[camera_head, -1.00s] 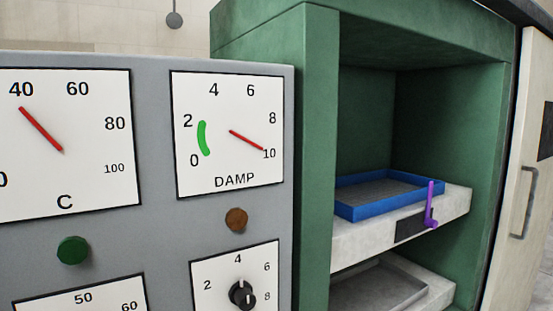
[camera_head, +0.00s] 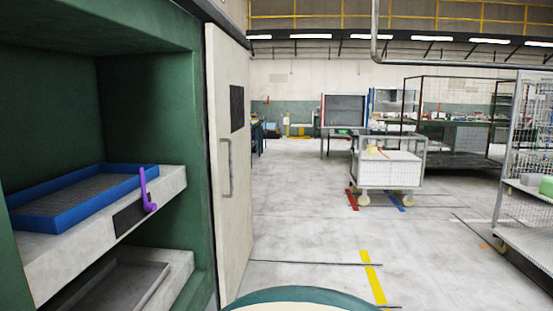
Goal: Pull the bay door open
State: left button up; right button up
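A tall cream door (camera_head: 238,190) stands at the right side of the green cabinet in the head view. It has a dark square panel (camera_head: 237,108) and a grey upright bar handle (camera_head: 226,167) near its left edge. It is seen at a steep slant, and I cannot tell whether it is fully shut. The green cabinet (camera_head: 150,85) has an open front bay at the left. Neither of my grippers is in view, and nothing is seen touching the handle.
A blue tray (camera_head: 100,197) lies on the cabinet's upper pale shelf, beside a purple lever (camera_head: 149,190). A grey tray (camera_head: 115,285) is below. Floor right of the door is clear. A white cart (camera_head: 390,170) and wire rack (camera_head: 525,190) stand farther off.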

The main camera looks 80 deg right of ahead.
aim_at(227, 62)
jog(key=z, duration=2.35)
jog(key=i+l+z, duration=0.1)
jog(key=i+l, duration=0.6)
jog(key=l, duration=0.15)
jog(key=i+l, duration=0.7)
jog(key=l, duration=0.15)
jog(key=l+z, duration=0.05)
